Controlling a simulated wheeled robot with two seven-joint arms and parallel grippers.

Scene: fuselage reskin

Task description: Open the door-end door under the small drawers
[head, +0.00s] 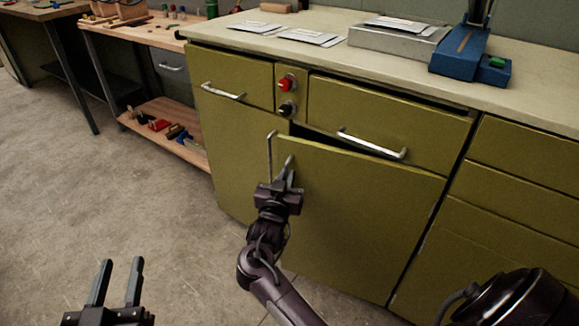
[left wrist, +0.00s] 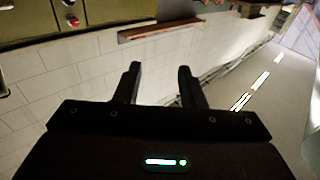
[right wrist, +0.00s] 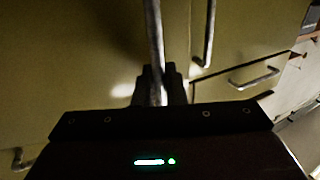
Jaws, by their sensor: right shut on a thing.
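The olive cabinet has two doors under its small drawers. The right-hand door (head: 350,215) stands slightly ajar, its left edge swung outward, with a dark gap along its top. My right gripper (head: 285,172) is shut on that door's upright bar handle (right wrist: 155,40); the fingers hide its lower part in the right wrist view. The left-hand door (head: 235,150) is closed; its upright handle (head: 270,155) is just left of my right gripper. My left gripper (head: 120,272) is open and empty over the floor, away from the cabinet; its fingers also show in the left wrist view (left wrist: 158,85).
Above the doors are a left drawer (head: 230,75) and a right drawer (head: 385,120), with red and black knobs between them. More drawers (head: 520,190) stand at right. A wooden bench (head: 150,35) is at left. The concrete floor (head: 110,190) before the cabinet is clear.

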